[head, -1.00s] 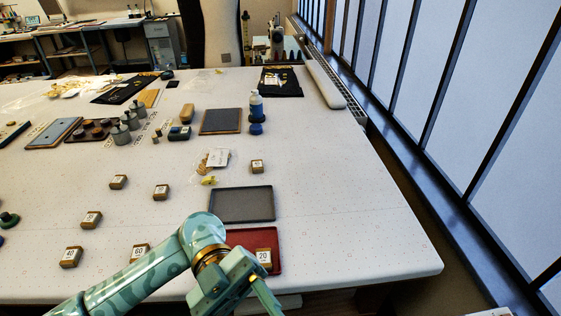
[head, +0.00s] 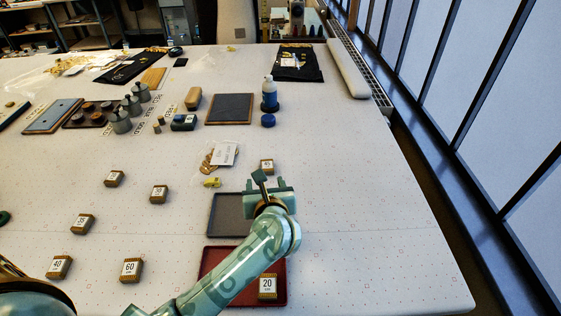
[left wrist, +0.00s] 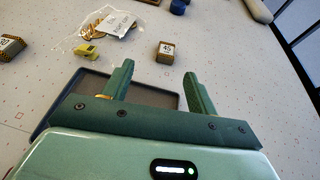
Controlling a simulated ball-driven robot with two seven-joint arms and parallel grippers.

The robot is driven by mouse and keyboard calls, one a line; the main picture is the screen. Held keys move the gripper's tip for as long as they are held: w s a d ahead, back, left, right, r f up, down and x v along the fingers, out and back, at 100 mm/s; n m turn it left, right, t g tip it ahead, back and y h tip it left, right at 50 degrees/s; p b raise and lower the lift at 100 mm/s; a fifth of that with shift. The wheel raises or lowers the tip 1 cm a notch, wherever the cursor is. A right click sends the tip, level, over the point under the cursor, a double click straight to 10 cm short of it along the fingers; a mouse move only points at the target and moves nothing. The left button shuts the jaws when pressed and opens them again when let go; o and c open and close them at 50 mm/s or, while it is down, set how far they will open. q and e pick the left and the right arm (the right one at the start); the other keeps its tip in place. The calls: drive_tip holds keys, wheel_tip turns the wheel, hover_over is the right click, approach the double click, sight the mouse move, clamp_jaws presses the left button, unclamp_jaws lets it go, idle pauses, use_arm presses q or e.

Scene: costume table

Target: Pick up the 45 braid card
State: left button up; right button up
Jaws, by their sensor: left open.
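The 45 braid card (head: 266,166) is a small brown block with a white label. It lies on the white table just beyond the grey tray (head: 222,222). It also shows in the left wrist view (left wrist: 165,53), ahead of the fingertips and between their lines. My left gripper (head: 269,183) is open and empty above the far right part of the grey tray, short of the card. In the left wrist view its two green fingers (left wrist: 157,72) stand apart with the tray below them. My right gripper is not in view.
A red tray (head: 214,263) holds the 20 card (head: 268,286). A clear packet (head: 222,155) and a small yellow item (head: 212,183) lie left of the 45 card. Other cards, such as the 60 card (head: 131,270), stand at left. The table right of the card is clear.

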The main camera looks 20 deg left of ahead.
use_arm(q)
drive_tip(key=shift+w+d+f+h, duration=0.15)
drive_tip(key=shift+d+f+h, duration=0.15)
drive_tip(key=shift+d+f, duration=0.1)
drive_tip(key=shift+w+a+f, duration=0.1)
drive_tip(key=shift+w+a, duration=0.05)
drive_tip(key=shift+w, duration=0.2)
drive_tip(key=b, duration=0.2)
approach(267, 162)
drive_tip(key=x, duration=0.3)
drive_tip(key=shift+a+f, duration=0.15)
drive_tip(key=shift+f, duration=0.1)
drive_tip(key=b+x, duration=0.1)
drive_tip(key=x, duration=0.5)
drive_tip(key=shift+w+r+b, duration=0.1)
drive_tip(key=shift+w+b, duration=0.1)
drive_tip(key=shift+b, duration=0.2)
drive_tip(key=shift+s, duration=0.1)
drive_tip(key=shift+c, duration=0.4)
drive_tip(key=c, duration=1)
